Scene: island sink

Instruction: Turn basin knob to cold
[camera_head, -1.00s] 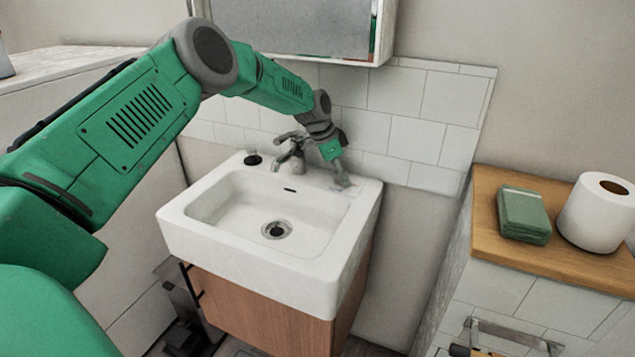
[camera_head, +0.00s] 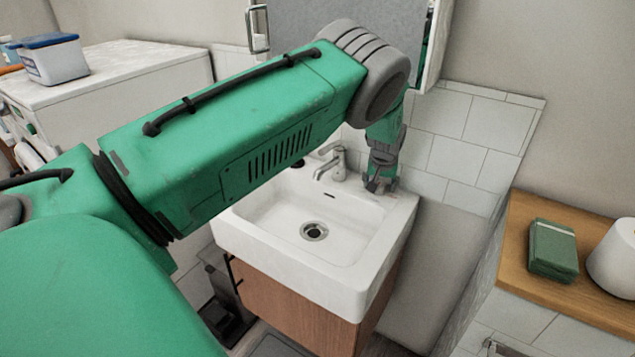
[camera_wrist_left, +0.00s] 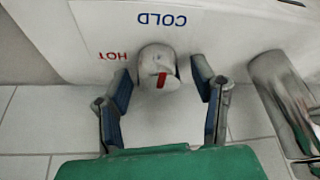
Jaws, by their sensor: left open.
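The basin knob (camera_wrist_left: 158,68) is a round metal knob with a red mark, seen in the left wrist view. Blue "COLD" lettering (camera_wrist_left: 161,20) lies above it in the picture and red "HOT" lettering (camera_wrist_left: 112,56) to its left, both upside down. My left gripper (camera_wrist_left: 163,100) is open, with one finger on each side of the knob; contact is not clear. In the head view my left gripper (camera_head: 378,186) points down at the back right corner of the white basin (camera_head: 270,238) and hides the knob. My right gripper is not in view.
The metal faucet (camera_head: 333,165) stands just left of my gripper and also shows in the wrist view (camera_wrist_left: 285,95). A tiled wall (camera_head: 455,150) and cabinet (camera_head: 345,40) are behind.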

